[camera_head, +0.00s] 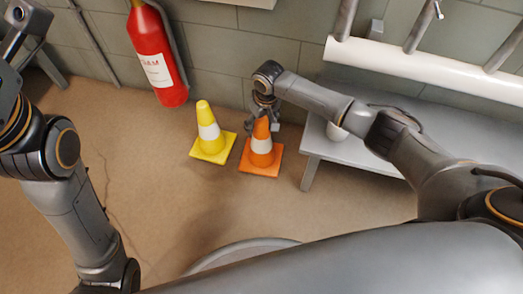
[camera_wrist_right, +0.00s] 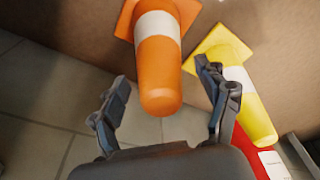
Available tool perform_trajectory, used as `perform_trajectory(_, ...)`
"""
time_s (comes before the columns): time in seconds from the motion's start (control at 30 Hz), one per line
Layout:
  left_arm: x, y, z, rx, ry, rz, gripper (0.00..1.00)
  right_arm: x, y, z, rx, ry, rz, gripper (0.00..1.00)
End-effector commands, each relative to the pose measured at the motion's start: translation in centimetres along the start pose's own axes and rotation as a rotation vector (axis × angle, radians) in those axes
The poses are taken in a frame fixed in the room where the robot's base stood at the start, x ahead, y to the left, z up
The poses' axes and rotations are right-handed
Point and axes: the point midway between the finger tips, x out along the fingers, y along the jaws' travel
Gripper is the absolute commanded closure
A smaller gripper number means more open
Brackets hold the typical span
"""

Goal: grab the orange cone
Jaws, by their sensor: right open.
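The orange cone (camera_head: 261,150) with a white band stands upright on its square base on the floor. My right gripper (camera_head: 265,106) is right above the cone and overlaps its tip in the head view. In the right wrist view, the open fingers (camera_wrist_right: 163,92) lie on either side of the orange cone's rounded tip (camera_wrist_right: 160,80), with a visible gap on both sides. Nothing is held. My left arm comes in at the left, and its fingers cannot be made out clearly.
A yellow cone (camera_head: 209,136) stands close left of the orange one. A red fire extinguisher (camera_head: 158,55) hangs on the tiled wall behind. A grey bench (camera_head: 320,147) is to the right, under my right arm. The floor to the left is open.

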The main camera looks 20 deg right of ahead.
Motion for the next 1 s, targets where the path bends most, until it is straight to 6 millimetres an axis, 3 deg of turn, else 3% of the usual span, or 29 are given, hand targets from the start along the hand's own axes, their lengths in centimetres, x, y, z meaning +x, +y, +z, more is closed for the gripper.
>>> perform_trajectory(0.23,0.14,0.01,-0.07,0.000,0.003,0.001,1.00,0.02,-0.03,-0.03,-0.001,0.001,0.000,0.24)
perform_trajectory(0.6,0.13,0.03,-0.09,0.000,0.004,0.001,1.00,0.05,-0.03,0.00,-0.001,0.000,0.000,1.00)
perform_trajectory(1.0,0.43,-0.01,-0.09,0.000,0.006,0.001,1.00,-0.39,-0.03,-0.12,-0.001,0.002,0.000,1.00)
